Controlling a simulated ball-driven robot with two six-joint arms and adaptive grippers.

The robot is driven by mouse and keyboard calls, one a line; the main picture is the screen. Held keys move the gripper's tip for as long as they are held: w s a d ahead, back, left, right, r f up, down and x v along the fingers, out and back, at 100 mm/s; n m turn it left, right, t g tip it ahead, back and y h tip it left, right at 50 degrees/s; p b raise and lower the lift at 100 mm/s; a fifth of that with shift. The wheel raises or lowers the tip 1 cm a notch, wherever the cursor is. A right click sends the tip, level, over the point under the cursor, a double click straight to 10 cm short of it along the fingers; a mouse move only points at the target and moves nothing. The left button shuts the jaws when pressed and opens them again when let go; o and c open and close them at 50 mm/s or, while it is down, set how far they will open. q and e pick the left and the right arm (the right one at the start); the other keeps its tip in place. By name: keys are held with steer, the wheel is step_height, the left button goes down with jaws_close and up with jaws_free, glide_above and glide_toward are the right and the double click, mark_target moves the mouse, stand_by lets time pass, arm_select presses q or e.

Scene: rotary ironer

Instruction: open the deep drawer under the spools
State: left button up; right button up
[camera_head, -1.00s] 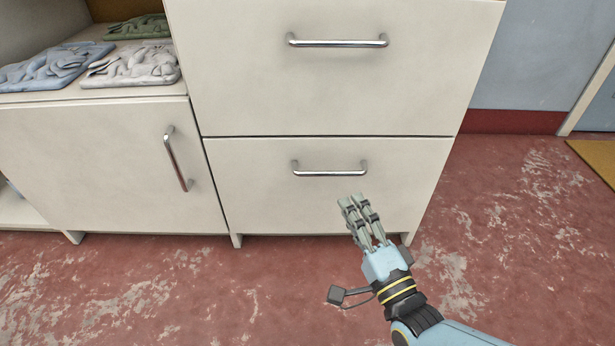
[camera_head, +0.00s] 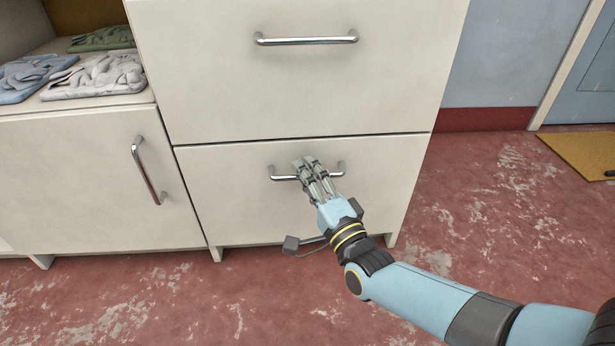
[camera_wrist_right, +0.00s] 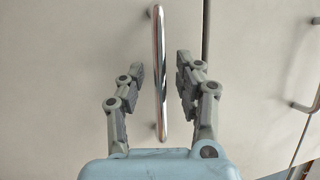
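The cream cabinet's right section shows two drawer fronts, an upper drawer (camera_head: 300,95) and a lower drawer (camera_head: 380,190), both closed. Each has a metal bar handle; no spools are in view. My right gripper (camera_head: 304,163) is at the lower drawer's handle (camera_head: 280,178) and covers its middle. In the right wrist view the open fingers (camera_wrist_right: 160,68) stand on either side of the handle bar (camera_wrist_right: 159,95), with a gap on both sides. The upper drawer's handle (camera_head: 306,41) is free. My left gripper is not in view.
A cabinet door (camera_head: 80,185) with a slanted handle (camera_head: 146,170) is at left. Above it, a shelf holds folded blue, white (camera_head: 95,76) and green cloths. Red worn floor (camera_head: 150,300) is clear in front. A yellow mat (camera_head: 580,155) lies at right.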

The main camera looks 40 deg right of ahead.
jaws_close()
steer(key=shift+s+f, duration=0.1)
stand_by(0.5)
